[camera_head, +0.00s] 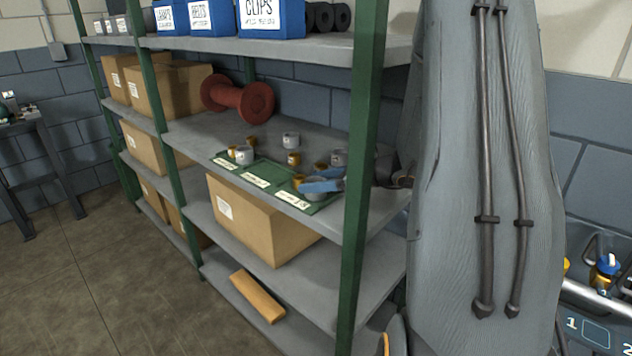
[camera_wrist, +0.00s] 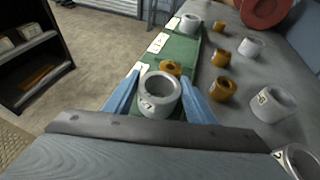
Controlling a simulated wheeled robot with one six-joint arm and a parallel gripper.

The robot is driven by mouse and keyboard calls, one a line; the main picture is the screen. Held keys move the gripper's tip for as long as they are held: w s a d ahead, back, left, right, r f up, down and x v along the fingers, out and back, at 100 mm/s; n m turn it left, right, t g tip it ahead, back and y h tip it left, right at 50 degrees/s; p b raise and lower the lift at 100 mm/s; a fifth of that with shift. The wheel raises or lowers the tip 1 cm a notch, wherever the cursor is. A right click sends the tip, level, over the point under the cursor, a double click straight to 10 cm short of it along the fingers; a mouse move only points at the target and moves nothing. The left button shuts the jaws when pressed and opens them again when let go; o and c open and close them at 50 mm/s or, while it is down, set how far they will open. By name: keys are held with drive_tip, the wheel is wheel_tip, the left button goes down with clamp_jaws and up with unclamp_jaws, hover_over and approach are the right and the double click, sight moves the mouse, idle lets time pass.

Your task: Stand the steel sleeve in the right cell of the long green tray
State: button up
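The long green tray (camera_head: 268,174) lies along the shelf's front, with a white label at each of three cells; it also shows in the wrist view (camera_wrist: 181,47). My gripper (camera_wrist: 160,88) has its blue fingers on both sides of an upright grey steel sleeve (camera_wrist: 159,104), their tips apparently against its wall. The sleeve (camera_head: 314,193) is at the tray's right cell; whether its base touches the floor is hidden. A brass ring (camera_wrist: 170,68) is just behind it. Another steel sleeve (camera_head: 244,155) stands in the left cell, beside a brass piece (camera_head: 233,152).
Behind the tray, several loose steel and brass sleeves stand on the shelf, among them a grey one (camera_wrist: 272,103) and a brass one (camera_wrist: 223,89). A red spool (camera_head: 238,98) lies farther left. A green shelf post (camera_head: 361,150) rises close to the tray's right end.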

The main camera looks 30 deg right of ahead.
drive_tip(key=o, duration=0.3)
drive_tip(key=shift+r, duration=0.1)
drive_tip(key=shift+s+d+r, duration=0.1)
drive_tip(key=shift+r, duration=0.1)
drive_tip(key=b+v, duration=0.2)
drive_tip(key=v, duration=0.9)
drive_tip(key=shift+s+d+r, duration=0.15)
drive_tip(key=shift+s, duration=0.1)
